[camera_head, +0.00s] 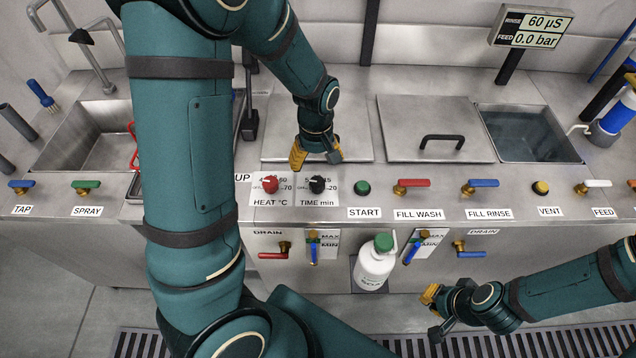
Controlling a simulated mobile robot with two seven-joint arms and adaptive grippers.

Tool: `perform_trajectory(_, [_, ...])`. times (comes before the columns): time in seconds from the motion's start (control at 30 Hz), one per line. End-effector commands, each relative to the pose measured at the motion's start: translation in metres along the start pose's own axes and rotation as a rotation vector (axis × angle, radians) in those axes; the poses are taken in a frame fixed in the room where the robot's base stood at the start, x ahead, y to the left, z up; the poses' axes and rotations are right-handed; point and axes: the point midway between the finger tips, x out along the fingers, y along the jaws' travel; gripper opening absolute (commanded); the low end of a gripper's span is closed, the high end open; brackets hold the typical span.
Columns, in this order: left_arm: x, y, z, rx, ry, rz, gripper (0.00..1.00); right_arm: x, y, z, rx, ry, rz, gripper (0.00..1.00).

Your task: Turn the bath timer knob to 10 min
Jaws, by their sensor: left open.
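The black bath timer knob (317,184) sits on the front ledge of the steel bench, above the TIME min label (317,203). Its scale is partly readable, with 20 at its right; I cannot tell where its pointer stands. My left gripper (316,160) is open and empty, just behind and above the knob, apart from it in the picture.
The red HEAT knob (270,184) is close left of the timer knob, and the green START button (362,187) close right. The red FILL WASH lever (413,183) is farther right. A white bottle (374,266) stands below the ledge. A lidded tank (432,115) lies behind.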

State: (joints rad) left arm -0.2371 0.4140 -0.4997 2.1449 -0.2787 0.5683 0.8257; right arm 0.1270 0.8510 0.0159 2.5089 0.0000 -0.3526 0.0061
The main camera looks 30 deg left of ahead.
Motion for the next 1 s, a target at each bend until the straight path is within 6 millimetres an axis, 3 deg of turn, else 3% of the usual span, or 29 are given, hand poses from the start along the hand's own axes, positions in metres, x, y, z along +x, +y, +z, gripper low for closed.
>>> perform_trajectory(0.1, [0.029,-0.001,0.001,0.0,-0.004,-0.004,0.74,0.008,0.003,0.003,-0.001,-0.006,0.0,0.0])
perform_trajectory(0.4, [0.08,-0.001,0.001,0.001,-0.003,-0.002,0.74,0.02,0.008,0.004,-0.003,-0.006,0.0,0.0])
perform_trajectory(0.6, [0.095,0.0,0.001,0.002,-0.001,0.0,0.74,0.023,0.009,0.003,-0.003,-0.003,0.0,0.0])
perform_trajectory(0.93, [0.098,0.001,0.001,0.002,0.0,0.002,0.74,0.023,0.009,0.003,-0.003,-0.002,0.0,0.0])
perform_trajectory(0.97, [0.097,0.001,0.001,0.002,0.0,0.001,0.72,0.023,0.009,0.003,-0.003,-0.002,0.0,0.0])
perform_trajectory(1.0, [0.097,0.0,0.001,0.002,0.0,0.001,0.57,0.023,0.009,0.003,-0.003,-0.002,0.0,0.0])
